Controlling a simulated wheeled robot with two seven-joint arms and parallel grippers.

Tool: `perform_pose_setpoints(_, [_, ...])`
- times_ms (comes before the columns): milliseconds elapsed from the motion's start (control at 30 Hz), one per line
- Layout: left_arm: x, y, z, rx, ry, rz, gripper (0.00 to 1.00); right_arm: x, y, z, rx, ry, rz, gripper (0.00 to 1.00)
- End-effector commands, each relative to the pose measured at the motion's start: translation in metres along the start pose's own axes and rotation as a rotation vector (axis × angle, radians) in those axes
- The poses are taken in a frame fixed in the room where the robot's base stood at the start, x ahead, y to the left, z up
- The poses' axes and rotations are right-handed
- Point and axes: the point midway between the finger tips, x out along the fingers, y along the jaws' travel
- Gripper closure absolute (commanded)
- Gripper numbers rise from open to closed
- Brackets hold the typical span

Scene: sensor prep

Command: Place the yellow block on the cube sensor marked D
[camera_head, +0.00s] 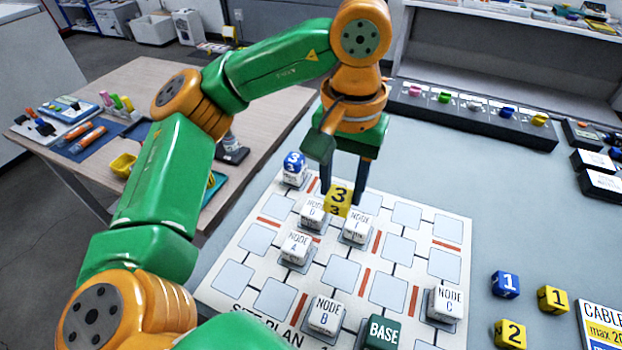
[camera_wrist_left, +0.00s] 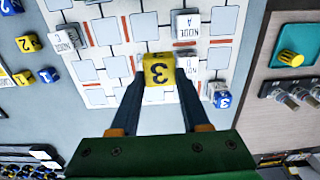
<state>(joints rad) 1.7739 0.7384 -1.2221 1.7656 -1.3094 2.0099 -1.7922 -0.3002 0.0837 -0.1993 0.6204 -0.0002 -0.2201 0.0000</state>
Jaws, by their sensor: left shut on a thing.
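My left gripper (camera_head: 341,190) is shut on the yellow block (camera_head: 338,201) marked 3, low over the board; it also shows between the fingers in the left wrist view (camera_wrist_left: 157,72). The white cube sensor marked D (camera_head: 312,213) stands on the board just left of the yellow block in the head view. Its top is partly covered by the block, and its label is small but reads like D. Another white node cube (camera_head: 357,227) stands just right of the block; its letter is unclear. I cannot tell whether the block touches either cube. My right gripper is not in view.
The site plan board (camera_head: 233,276) also bears node A (camera_head: 296,248), node B (camera_head: 326,315), node C (camera_head: 446,303), a green BASE block (camera_head: 381,333) and a blue 3 block (camera_head: 294,169). Blue 1 (camera_head: 505,284), yellow 1 (camera_head: 552,299) and yellow 2 (camera_head: 510,334) blocks lie to the right.

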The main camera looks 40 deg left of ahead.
Motion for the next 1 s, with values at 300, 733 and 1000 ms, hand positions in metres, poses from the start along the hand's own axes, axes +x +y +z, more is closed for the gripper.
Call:
perform_pose_setpoints(300, [0.060, -0.051, -0.045, -0.001, -0.003, -0.003, 1.00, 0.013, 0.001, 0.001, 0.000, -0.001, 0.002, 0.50])
perform_pose_setpoints(733, [0.104, -0.059, -0.054, 0.002, 0.001, -0.001, 1.00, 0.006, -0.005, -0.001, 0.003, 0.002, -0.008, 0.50])
perform_pose_setpoints(1000, [0.107, -0.059, -0.054, 0.002, 0.001, -0.001, 0.38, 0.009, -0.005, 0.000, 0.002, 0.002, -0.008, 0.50])
